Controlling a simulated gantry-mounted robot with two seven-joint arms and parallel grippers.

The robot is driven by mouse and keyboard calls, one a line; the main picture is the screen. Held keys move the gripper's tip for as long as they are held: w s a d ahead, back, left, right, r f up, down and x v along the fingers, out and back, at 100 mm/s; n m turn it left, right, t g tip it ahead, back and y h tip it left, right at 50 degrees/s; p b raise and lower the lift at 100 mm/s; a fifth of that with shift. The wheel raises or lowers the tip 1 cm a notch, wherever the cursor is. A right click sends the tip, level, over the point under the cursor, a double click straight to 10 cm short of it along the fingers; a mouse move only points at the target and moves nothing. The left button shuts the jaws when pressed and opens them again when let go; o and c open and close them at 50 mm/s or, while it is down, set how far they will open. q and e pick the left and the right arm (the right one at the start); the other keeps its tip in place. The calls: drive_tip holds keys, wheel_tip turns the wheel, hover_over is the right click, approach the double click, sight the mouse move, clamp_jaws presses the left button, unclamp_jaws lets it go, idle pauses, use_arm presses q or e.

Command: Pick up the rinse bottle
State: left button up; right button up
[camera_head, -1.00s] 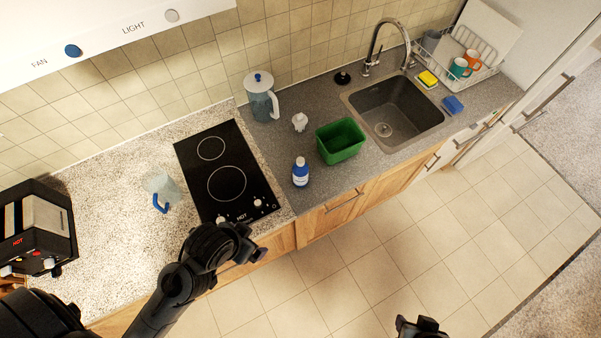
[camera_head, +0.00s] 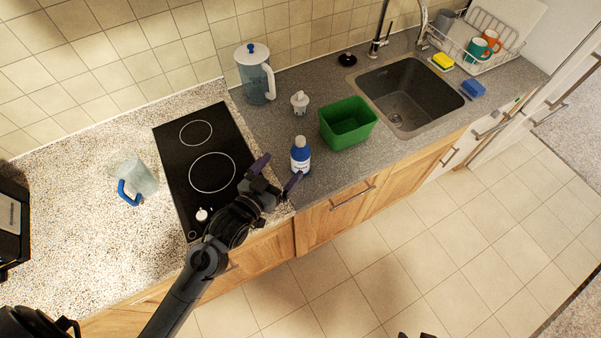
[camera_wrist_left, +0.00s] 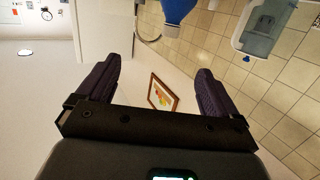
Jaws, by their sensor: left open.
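The rinse bottle, a blue bottle (camera_head: 300,158) with a white label, stands upright on the grey counter in front of the green bin. My left gripper (camera_head: 278,174) is open and empty, with its fingertips close to the bottle's lower left side, not around it. In the left wrist view, a blue part of the bottle (camera_wrist_left: 178,10) shows at the top edge, beyond the two spread fingers (camera_wrist_left: 155,75). Only a dark sliver of my right arm (camera_head: 416,335) shows at the bottom edge; its jaws cannot be made out.
The green bin (camera_head: 347,138) stands right of the bottle and a small white container (camera_head: 300,103) behind it. A jug with a blue-dotted lid (camera_head: 257,82) stands by the wall. The black hob (camera_head: 185,150) is to the left, the sink (camera_head: 407,115) to the right.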

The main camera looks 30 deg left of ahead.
use_arm(q)
drive_tip(key=t+b, duration=0.1)
drive_tip(key=b, duration=0.8)
approach(295, 158)
drive_tip(key=w, duration=0.4)
drive_tip(key=shift+w+d+b, duration=0.2)
drive_tip(key=shift+w+b, duration=0.15)
drive_tip(key=shift+w, duration=0.1)
drive_tip(key=w, duration=0.4)
drive_tip(key=shift+w+d+r, duration=0.1)
drive_tip(key=shift+w+d, duration=0.05)
drive_tip(key=shift+w, duration=0.6)
drive_tip(key=shift+w+d+f+b, duration=0.1)
drive_tip(key=shift+w+b, duration=0.1)
drive_tip(key=shift+w, duration=0.9)
drive_tip(key=shift+w+d+f+b, duration=0.1)
drive_tip(key=shift+w+d+b, duration=0.05)
drive_tip(key=shift+w, duration=0.95)
use_arm(e)
wheel_tip(295, 158, down, 13)
use_arm(q)
drive_tip(key=c, duration=1.4)
